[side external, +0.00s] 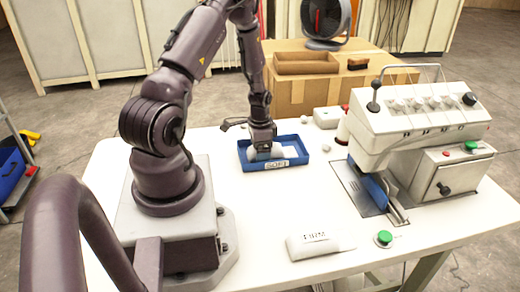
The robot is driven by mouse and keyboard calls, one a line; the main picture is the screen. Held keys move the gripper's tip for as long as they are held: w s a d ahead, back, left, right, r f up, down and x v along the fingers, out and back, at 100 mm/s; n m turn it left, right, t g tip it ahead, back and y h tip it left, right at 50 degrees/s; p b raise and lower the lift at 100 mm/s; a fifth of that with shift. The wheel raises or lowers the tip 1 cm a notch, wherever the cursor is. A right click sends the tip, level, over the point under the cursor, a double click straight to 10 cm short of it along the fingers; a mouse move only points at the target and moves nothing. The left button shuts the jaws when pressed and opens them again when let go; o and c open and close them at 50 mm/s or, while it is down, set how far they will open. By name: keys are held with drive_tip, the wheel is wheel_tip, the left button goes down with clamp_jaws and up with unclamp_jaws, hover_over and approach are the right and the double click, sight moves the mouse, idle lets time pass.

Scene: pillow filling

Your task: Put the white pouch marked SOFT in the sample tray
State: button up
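The blue sample tray (304,159) sits on the white table near the middle, with a small label on its front wall that is too small to read surely. A white pouch (276,153) lies inside the tray. Its marking is not readable, so I cannot tell whether it is the one marked SOFT. My gripper (263,146) points down into the tray, right at this pouch. The fingertips are hidden or too small, so I cannot tell whether they hold the pouch or are open. Another white pouch, marked FIRM (318,244), lies at the front of the table.
A white machine (415,125) with a red spool beside it fills the table's right side. A green button (384,238) is near the FIRM pouch. A white block (327,117) and small white lumps lie behind and right of the tray. The table between tray and FIRM pouch is clear.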

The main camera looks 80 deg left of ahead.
wheel_tip(320, 180, up, 12)
drive_tip(key=w+d+r+t+y, duration=0.15)
drive_tip(key=w+d+r, duration=0.35)
drive_tip(key=d+r, duration=0.75)
drive_tip(key=s+d+r+t, duration=0.1)
drive_tip(key=s+d+r, duration=0.1)
drive_tip(key=d, duration=0.3)
drive_tip(key=s+d+r+t+h, duration=0.1)
drive_tip(key=s+d+r, duration=0.2)
drive_tip(key=d+r, duration=0.1)
drive_tip(key=s+d+r+t, duration=0.2)
drive_tip(key=d+r, duration=0.2)
drive_tip(key=d, duration=0.2)
drive_tip(key=shift+s+d, duration=0.35)
drive_tip(key=shift+h, duration=0.25)
